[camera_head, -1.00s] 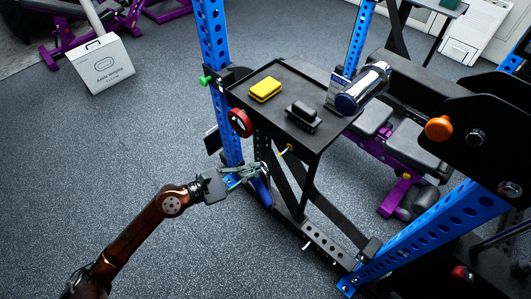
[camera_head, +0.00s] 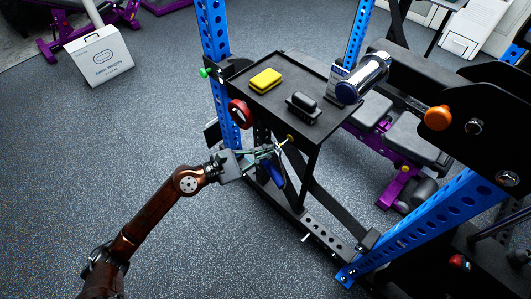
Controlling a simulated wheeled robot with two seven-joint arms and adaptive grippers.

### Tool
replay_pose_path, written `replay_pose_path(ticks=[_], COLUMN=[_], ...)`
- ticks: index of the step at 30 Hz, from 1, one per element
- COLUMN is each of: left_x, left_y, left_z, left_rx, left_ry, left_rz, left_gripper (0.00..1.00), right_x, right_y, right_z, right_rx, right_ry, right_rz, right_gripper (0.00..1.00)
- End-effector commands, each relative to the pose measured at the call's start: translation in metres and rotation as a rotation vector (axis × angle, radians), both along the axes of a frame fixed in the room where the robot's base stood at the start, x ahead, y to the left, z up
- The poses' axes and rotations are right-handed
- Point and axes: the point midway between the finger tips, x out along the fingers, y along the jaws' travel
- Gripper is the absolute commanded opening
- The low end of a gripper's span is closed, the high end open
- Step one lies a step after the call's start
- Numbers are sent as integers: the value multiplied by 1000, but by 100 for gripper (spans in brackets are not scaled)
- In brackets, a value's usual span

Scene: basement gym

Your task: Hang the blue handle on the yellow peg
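My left gripper (camera_head: 268,153) is in front of the black shelf unit, its fingers closed at the top of the blue handle (camera_head: 276,174). The handle hangs down below the fingers, clear of the floor. The yellow peg (camera_head: 289,138) sticks out from under the front edge of the black tray, just above and right of the fingertips. The fingertips hide part of the space between handle and peg, so I cannot tell whether they touch. My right gripper is not in view.
The black tray (camera_head: 262,106) holds a yellow block (camera_head: 265,80), a black brush-like item (camera_head: 303,107) and a chrome and blue cylinder (camera_head: 362,78). A red disc (camera_head: 239,114) sits left of it. Blue uprights (camera_head: 212,30) and a sloping blue beam (camera_head: 430,220) frame the rack.

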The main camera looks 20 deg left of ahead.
Motion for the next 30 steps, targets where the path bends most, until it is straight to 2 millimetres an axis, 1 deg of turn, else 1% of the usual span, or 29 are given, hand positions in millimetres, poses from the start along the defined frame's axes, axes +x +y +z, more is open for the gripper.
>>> replay_pose_path(ticks=[14,23,30], left_x=[26,40,45], left_y=[-10,-14,-17], left_z=[-1,-5,-9], left_rx=[-2,-1,-1], left_ry=[-3,-1,-1], left_rz=[0,0,0], left_gripper=[0,0,0], right_x=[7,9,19], right_y=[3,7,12], right_z=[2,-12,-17], right_rx=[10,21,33], right_ry=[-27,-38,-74], right_rz=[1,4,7], right_gripper=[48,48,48])
